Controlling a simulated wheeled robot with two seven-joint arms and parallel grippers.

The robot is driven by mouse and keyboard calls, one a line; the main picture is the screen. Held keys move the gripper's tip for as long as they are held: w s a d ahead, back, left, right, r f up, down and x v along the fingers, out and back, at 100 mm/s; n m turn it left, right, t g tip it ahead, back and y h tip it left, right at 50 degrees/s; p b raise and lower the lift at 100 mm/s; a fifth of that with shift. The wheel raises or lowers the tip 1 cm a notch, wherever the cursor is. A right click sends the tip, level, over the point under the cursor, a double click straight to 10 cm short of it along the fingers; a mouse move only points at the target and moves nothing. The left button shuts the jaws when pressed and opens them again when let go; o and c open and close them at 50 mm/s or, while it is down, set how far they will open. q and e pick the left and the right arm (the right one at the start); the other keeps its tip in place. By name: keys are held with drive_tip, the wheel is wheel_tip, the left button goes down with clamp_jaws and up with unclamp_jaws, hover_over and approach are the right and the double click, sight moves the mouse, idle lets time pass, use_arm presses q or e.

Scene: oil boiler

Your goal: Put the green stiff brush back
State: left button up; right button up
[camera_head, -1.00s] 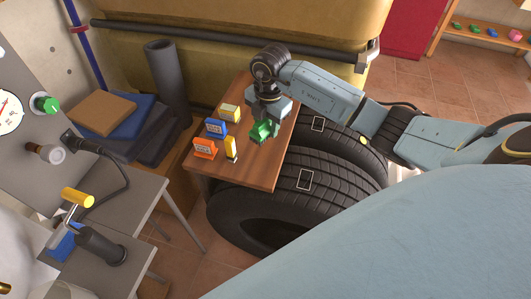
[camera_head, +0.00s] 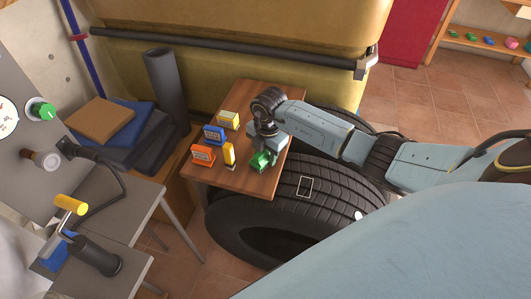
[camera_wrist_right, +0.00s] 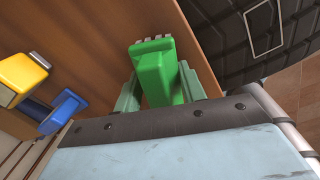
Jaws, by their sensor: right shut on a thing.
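The green stiff brush (camera_head: 260,161) is at my right gripper (camera_head: 266,150), over the right part of the small wooden table (camera_head: 240,183). In the right wrist view the green brush (camera_wrist_right: 155,72) sits between the two fingers of my right gripper (camera_wrist_right: 158,95), which are shut on it. Pale bristles show at its far end. I cannot tell whether the brush touches the table top. My left gripper is not in view.
On the table, left of the brush, stand yellow (camera_head: 228,119), blue (camera_head: 214,134) and orange (camera_head: 203,155) brushes, and a narrow yellow one (camera_head: 229,154). Black tyres (camera_head: 300,210) lie to the right. Similar small colourful items lie on a far shelf (camera_head: 478,40).

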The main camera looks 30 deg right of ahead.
drive_tip(key=o, duration=0.9)
drive_tip(key=shift+f, duration=0.1)
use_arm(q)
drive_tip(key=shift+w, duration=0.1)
use_arm(e)
drive_tip(key=shift+r, duration=0.25)
drive_tip(key=r, duration=0.3)
drive_tip(key=r+p, duration=0.1)
drive_tip(key=r, duration=0.3)
drive_tip(key=r+p, duration=0.1)
drive_tip(key=r, duration=0.3)
drive_tip(key=shift+s+d+r, duration=0.15)
drive_tip(key=shift+s, duration=0.1)
drive_tip(key=shift+r, duration=0.25)
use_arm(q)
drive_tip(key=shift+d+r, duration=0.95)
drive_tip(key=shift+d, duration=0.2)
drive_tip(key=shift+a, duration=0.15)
